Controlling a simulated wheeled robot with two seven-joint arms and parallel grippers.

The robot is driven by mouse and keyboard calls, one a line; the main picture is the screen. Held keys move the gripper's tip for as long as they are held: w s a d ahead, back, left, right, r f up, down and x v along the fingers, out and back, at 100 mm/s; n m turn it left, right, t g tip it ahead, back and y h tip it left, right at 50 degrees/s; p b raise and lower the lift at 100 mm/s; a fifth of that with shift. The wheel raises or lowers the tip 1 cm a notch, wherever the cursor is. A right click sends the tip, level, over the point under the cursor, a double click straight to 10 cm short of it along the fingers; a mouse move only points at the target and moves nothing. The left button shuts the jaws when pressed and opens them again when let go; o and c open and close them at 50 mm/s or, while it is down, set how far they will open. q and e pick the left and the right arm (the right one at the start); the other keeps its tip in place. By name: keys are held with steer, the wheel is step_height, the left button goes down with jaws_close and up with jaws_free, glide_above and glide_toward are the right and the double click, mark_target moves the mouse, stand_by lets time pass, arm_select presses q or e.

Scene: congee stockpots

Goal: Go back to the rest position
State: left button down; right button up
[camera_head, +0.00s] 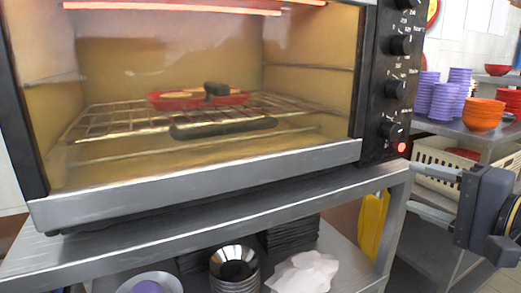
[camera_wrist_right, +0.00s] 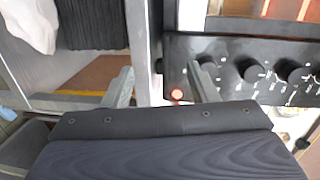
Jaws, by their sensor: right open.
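My right gripper (camera_head: 413,188) is at the right of the head view, in front of the lower right side of the oven and the edge of its steel stand. Its two fingers are spread apart with nothing between them. In the right wrist view the open fingers (camera_wrist_right: 161,78) point toward the oven's knob panel and the stand. My left gripper is not in view.
A toaster oven (camera_head: 200,190) with a glowing heater and a lit red light stands on a steel stand (camera_head: 300,198). Inside, a red pan (camera_head: 185,101) lies on the wire rack (camera_head: 110,122). Purple cups (camera_head: 447,99) and orange bowls (camera_head: 483,114) stand on a right-hand shelf.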

steer(key=s+a+f+n+g+h, duration=0.1)
steer(key=s+a+f+n+g, duration=0.3)
steer(key=f, duration=0.6)
steer(key=s+a+f+n+g+h, duration=0.1)
steer(key=s+f+n+g+h, duration=0.15)
steer(key=s+f, duration=0.6)
steer(key=s+a+f+n+g, duration=0.2)
steer(key=a+f+n+g, duration=0.15)
steer(key=f, duration=0.85)
step_height(320, 180, up, 14)
steer(key=p, duration=1.4)
steer(key=shift+w+d+t, duration=0.3)
steer(key=shift+d, duration=0.05)
